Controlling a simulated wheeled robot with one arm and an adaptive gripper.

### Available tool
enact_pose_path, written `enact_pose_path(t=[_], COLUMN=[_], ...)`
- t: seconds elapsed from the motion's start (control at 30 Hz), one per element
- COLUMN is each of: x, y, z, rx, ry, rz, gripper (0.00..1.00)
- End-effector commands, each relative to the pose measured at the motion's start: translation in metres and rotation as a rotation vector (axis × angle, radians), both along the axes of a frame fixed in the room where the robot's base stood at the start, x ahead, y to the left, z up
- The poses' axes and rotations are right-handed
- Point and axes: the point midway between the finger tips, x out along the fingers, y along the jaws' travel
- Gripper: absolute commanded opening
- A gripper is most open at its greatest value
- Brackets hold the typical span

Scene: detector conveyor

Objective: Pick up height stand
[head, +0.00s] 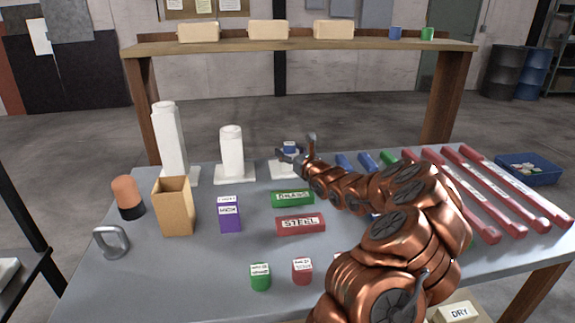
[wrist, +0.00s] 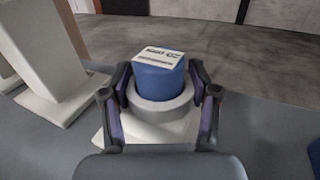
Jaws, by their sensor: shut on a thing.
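The shortest white height stand (head: 281,170) is on the table's far side, partly hidden behind my gripper (head: 297,154). In the wrist view, its round grey-white collar (wrist: 165,110) sits between the two fingers of my gripper (wrist: 160,88), which is shut on it. A blue cylinder with a white label (wrist: 158,73) stands upright on top of this stand. The stand's base (wrist: 170,133) appears flat on the table. A medium white stand (head: 231,155) and a tall white stand (head: 170,140) stand to its left.
A brown box (head: 174,207), purple box (head: 230,214), green block (head: 292,198) and red STEEL block (head: 300,224) lie nearer on the table. Several red bars (head: 490,185) fill the right side. A wooden shelf (head: 300,43) rises behind. Open table lies around the blocks.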

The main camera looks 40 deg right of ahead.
Motion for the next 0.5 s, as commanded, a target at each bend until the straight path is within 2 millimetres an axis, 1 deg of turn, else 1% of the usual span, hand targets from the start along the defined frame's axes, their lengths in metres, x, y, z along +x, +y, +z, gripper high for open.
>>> enact_pose_path(t=[0.27,0.5], x=[0.0,0.0], y=[0.0,0.001], z=[0.004,0.025], rx=[-0.001,-0.001], ry=[-0.001,-0.006], rz=[0.0,0.001], gripper=[0.16,0.16])
